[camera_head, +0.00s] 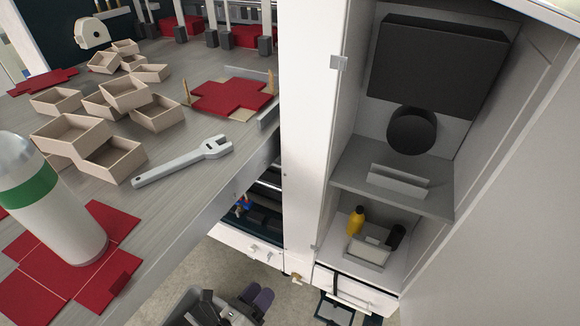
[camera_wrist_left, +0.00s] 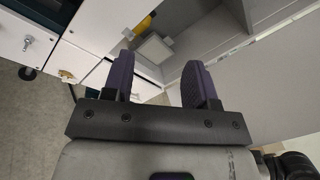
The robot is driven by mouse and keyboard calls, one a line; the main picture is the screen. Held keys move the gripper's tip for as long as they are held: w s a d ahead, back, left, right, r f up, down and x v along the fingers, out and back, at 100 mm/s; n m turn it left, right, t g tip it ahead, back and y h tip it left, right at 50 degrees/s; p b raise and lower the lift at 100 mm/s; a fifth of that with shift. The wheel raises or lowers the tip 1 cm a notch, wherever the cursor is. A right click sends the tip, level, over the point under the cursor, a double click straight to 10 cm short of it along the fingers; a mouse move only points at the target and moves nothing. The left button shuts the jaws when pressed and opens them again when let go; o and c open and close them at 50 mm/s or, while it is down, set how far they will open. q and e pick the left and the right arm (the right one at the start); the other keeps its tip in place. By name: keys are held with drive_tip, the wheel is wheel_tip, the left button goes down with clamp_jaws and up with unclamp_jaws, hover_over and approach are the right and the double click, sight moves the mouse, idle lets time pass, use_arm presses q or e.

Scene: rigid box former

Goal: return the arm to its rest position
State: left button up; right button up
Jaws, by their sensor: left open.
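My left gripper (camera_head: 256,298) shows at the bottom edge of the head view, low over the floor, in front of the drawers below the cabinet. In the left wrist view its two purple fingers (camera_wrist_left: 160,82) stand well apart with nothing between them. Past the fingertips, the wrist view shows the open lower shelf of the cabinet with a pale box-shaped item (camera_wrist_left: 153,48) on it. The gripper touches nothing that I can see. My right gripper is in neither view.
A workbench (camera_head: 200,185) at left holds small wooden trays (camera_head: 75,130), an adjustable wrench (camera_head: 183,161), red cardboard blanks (camera_head: 232,95) and a white bottle with a green band (camera_head: 50,205). An open cabinet (camera_head: 300,130) stands at right. Bare floor (camera_head: 215,265) shows between them.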

use_arm(q)
drive_tip(key=s+a+f+n+g+y, duration=0.1)
drive_tip(key=s+a+n+y, duration=0.4)
drive_tip(key=n, duration=0.7)
drive_tip(key=s+a+f+n+g+y, duration=0.1)
drive_tip(key=s+a+n+y, duration=0.2)
drive_tip(key=a+n+y, duration=0.65)
drive_tip(key=s+f+n+g+h, duration=0.2)
drive_tip(key=s+n+g, duration=0.35)
drive_tip(key=s, duration=0.35)
drive_tip(key=s+f+n+g+h, duration=0.2)
drive_tip(key=s+n+g, duration=0.2)
drive_tip(key=s+n, duration=0.3)
wheel_tip(320, 180, up, 63)
drive_tip(key=s+p, duration=0.1)
drive_tip(key=p, duration=6.1)
drive_tip(key=shift+s+m+p, duration=0.2)
drive_tip(key=shift+m+p, duration=0.2)
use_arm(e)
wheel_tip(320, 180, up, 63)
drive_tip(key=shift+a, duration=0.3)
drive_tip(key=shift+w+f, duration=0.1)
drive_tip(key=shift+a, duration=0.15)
